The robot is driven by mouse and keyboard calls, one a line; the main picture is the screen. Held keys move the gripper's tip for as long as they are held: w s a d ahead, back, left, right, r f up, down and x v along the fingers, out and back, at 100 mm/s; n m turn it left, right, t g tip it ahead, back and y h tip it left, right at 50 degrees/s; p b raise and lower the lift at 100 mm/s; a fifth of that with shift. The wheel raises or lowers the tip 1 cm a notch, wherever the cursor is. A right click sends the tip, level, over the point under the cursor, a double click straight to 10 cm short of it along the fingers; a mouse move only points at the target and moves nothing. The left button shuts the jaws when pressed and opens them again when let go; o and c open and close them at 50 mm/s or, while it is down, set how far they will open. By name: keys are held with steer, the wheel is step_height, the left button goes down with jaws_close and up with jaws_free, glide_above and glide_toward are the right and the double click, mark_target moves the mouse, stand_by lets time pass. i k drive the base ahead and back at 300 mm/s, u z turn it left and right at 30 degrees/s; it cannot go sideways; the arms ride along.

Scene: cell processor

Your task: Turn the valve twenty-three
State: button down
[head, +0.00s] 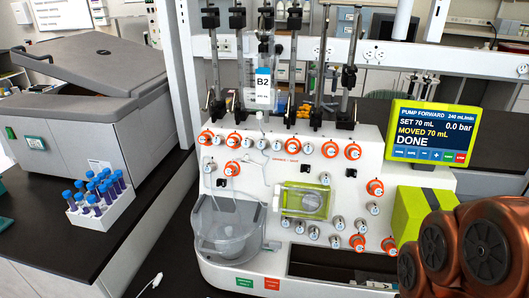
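The cell processor (215,180) is a white machine with a sloped front panel. Several orange-ringed valves (353,152) and several plain grey valves (338,224) are spread over the panel. Their numbers are too small to read, so I cannot tell which valve is twenty-three. A row of valves runs along the top, with others at the right and lower right. Copper-coloured links of my arm (475,240) fill the lower right corner, close to the lower right valves in the picture. My gripper is not visible.
A pump screen (433,132) reads "MOVED 70 mL DONE". A green box (420,213) stands below it. A clear bowl (226,232) is at the machine's lower left, and a bag marked B2 (262,88) hangs above. A rack of blue-capped tubes (100,212) stands left.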

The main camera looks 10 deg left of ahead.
mark_target(208, 168)
steer(key=u, duration=0.35)
steer(key=k, duration=0.35)
steer(key=u, duration=0.9)
steer(key=i, duration=0.5)
steer(key=u, duration=0.1)
